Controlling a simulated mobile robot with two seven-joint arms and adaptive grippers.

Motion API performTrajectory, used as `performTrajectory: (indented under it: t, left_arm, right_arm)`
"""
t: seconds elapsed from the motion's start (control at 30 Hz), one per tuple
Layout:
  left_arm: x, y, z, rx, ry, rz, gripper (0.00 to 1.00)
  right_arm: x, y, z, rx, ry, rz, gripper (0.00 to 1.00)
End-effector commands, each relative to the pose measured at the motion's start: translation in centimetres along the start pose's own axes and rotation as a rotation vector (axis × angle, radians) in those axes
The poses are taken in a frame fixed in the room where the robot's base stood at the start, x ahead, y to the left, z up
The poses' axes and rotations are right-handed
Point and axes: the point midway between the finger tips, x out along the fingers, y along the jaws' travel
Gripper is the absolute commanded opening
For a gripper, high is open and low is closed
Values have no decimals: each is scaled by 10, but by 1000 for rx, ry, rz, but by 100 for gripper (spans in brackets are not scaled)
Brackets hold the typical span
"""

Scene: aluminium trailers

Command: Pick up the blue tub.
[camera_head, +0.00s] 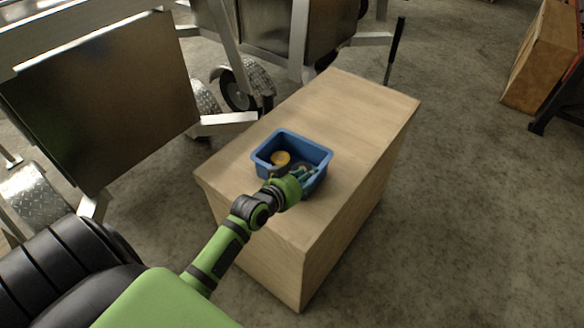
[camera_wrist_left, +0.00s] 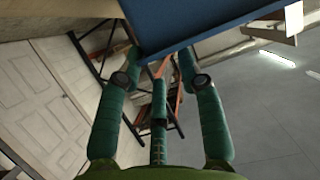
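The blue tub (camera_head: 315,153) stands upright on top of a pale wooden block, with a yellow round thing (camera_head: 281,158) and some darker small items inside. My left gripper (camera_head: 306,174) is at the tub's near right rim, its green fingers over that edge. In the left wrist view, the tub's blue wall (camera_wrist_left: 200,22) fills the top. The green fingers of my left gripper (camera_wrist_left: 158,65) reach up to its edge, spread side by side. Whether they close on the wall is hidden. My right gripper is not in view.
The wooden block (camera_head: 345,105) has free room on its far part. Metal trailers (camera_head: 105,85) with wheels stand to the left and behind. A black upright handle (camera_head: 396,50) is behind the block. A brown box (camera_head: 545,60) stands at the far right; floor between is clear.

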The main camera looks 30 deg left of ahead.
Motion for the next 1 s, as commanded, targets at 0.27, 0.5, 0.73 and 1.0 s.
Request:
performTrajectory:
  t: [0.27,0.5,0.73,1.0]
  left_arm:
    - [34,3,2,-1,0,1,37]
    - [53,3,3,1,1,0,37]
    - [53,3,3,1,0,0,33]
    - [53,3,3,1,0,0,0]
  right_arm:
    - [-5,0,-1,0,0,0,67]
    - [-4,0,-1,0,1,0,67]
    - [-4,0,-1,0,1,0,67]
    - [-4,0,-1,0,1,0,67]
